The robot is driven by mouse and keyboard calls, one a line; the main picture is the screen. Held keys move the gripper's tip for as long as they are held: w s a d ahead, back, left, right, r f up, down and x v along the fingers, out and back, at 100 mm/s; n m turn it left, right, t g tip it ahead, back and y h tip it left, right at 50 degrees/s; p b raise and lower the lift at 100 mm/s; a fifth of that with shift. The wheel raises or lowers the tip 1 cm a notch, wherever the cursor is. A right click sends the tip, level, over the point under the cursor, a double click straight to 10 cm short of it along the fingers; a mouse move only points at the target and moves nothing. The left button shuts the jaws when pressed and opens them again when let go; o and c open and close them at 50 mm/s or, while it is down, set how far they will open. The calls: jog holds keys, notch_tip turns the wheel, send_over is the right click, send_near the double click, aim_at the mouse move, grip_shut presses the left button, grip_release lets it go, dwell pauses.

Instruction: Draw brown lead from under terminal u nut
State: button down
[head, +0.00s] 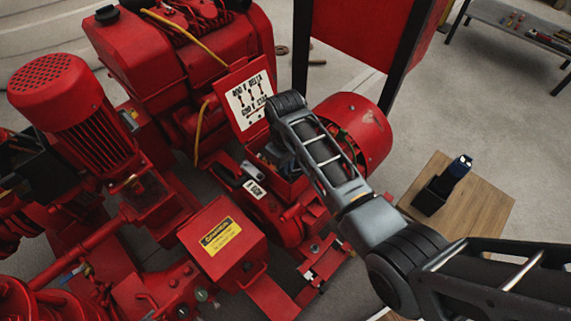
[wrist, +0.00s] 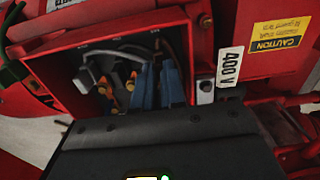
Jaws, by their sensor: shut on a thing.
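The open red terminal box shows in the head view (head: 262,160) and fills the upper part of the wrist view (wrist: 50,62). Inside it are orange-brass terminals (wrist: 131,80) and a grey lug or cap (wrist: 88,78) at the left. A pale grey lead (wrist: 125,52) arcs across the back towards my fingers. My gripper (wrist: 159,84) has its blue fingers inside the box, right of the terminals, closed on what looks like a lead. In the head view my wrist largely hides the fingers.
The raised lid (head: 250,102) with its wiring diagram stands behind the box. A 400 V label (wrist: 230,75) is on the box's right edge. A red box with a yellow caution label (head: 220,237) stands in front. A wooden table (head: 480,205) is at the right.

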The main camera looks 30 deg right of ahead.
jog(key=shift+s+d+p, duration=0.1)
jog(key=shift+s+p, duration=0.15)
jog(key=shift+p, duration=0.05)
jog(key=shift+s+d+p, duration=0.1)
jog(key=shift+s+p, duration=0.2)
jog(key=shift+p, duration=0.05)
jog(key=shift+s+d+p, duration=0.1)
jog(key=shift+s+p, duration=0.2)
jog(key=shift+s, duration=0.05)
jog(key=shift+s+d+r+p, duration=0.1)
jog(key=shift+s+p, duration=0.2)
notch_tip(320, 180, up, 10)
jog(key=p, duration=1)
dwell(0.4)
dwell(0.4)
